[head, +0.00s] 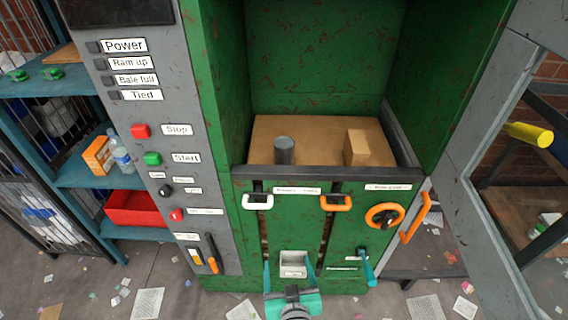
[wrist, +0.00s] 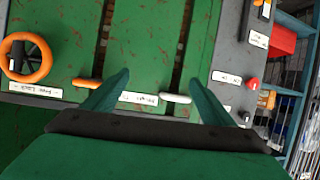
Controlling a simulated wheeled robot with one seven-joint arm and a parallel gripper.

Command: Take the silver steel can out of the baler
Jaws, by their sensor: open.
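The silver steel can (head: 284,150) stands upright inside the green baler (head: 315,60), on a flat brown cardboard layer behind the front sill. It is not visible in the wrist view. My gripper (head: 289,268) is low in front of the baler's lower front, below and apart from the can. Its two teal fingers are spread with nothing held between them. In the wrist view my gripper (wrist: 156,95) is also open, facing the green front panel, which appears upside down with its handles.
A small cardboard box (head: 357,147) sits right of the can. The dark sill (head: 320,172), white handle (head: 257,200), orange handle (head: 336,203) and orange handwheel (head: 385,215) are along the front. The grey door (head: 480,190) stands open at right. The control panel (head: 150,120) is at left.

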